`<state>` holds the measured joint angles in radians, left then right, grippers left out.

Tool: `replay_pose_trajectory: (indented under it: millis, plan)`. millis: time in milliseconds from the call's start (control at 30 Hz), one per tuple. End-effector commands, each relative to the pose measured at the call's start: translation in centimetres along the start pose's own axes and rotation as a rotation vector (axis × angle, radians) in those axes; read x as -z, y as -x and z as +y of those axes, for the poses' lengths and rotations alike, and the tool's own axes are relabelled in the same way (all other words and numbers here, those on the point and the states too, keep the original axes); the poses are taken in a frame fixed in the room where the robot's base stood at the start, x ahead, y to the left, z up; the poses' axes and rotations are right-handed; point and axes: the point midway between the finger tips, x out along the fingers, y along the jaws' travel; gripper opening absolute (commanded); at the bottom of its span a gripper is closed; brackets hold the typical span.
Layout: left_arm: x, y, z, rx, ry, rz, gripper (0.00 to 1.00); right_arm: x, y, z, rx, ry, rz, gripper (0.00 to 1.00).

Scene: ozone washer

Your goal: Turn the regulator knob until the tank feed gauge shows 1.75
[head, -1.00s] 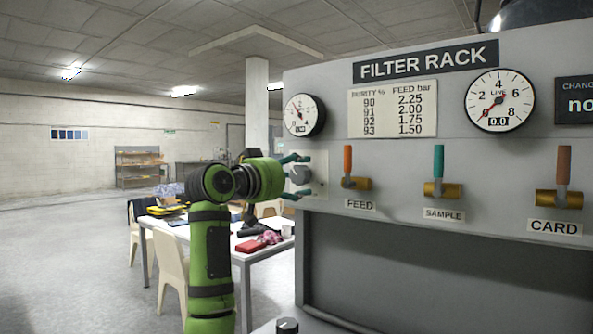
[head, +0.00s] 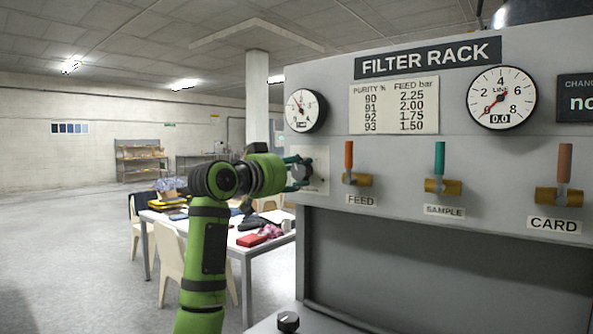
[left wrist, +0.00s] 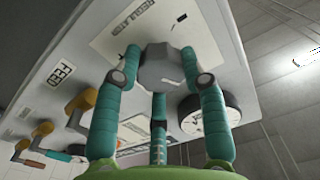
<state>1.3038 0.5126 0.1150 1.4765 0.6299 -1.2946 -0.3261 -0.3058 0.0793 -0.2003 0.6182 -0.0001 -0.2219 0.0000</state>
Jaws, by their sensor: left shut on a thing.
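The grey regulator knob (left wrist: 166,68) sits on a pale plate on the filter rack panel. My left gripper (head: 304,172) is shut on the knob, with its teal fingers around the knob's sides. In the head view the fingers hide most of the knob. The tank feed gauge (head: 305,111) is the round white dial above the knob. Its needle points to the upper left, and its small digital readout is too small to read surely. The gauge also shows in the left wrist view (left wrist: 208,114), at an angle. My right gripper is not in view.
The panel carries a purity and feed chart (head: 394,106), a line gauge (head: 501,98) reading 0.0, and orange and teal valve handles, with the feed valve (head: 351,166) nearest the knob. A cluttered white table (head: 249,250) with chairs stands behind my left arm.

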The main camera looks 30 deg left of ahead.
Motion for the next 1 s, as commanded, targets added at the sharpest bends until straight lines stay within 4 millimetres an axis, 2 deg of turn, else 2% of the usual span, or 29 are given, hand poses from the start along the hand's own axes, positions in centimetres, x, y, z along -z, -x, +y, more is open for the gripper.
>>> replay_pose_trajectory:
  millis: [167,200,233,667,767,1000]
  plan:
    - [0.0,0.0,0.0,0.001,0.003,0.001,0.09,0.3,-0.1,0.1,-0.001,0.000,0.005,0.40]
    - [0.0,0.0,0.0,0.001,0.003,0.001,0.58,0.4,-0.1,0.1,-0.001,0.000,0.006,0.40]
    - [0.0,0.0,0.0,0.001,0.003,0.002,0.66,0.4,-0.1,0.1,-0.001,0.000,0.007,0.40]
    - [0.1,0.6,-0.1,0.002,0.004,0.003,0.66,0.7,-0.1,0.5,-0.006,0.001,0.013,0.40]
    - [0.0,1.8,-0.1,0.003,0.003,0.003,0.66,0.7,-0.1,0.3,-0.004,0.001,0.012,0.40]
    - [0.0,7.0,-0.1,0.005,0.000,0.002,0.66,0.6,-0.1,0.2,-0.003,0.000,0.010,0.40]
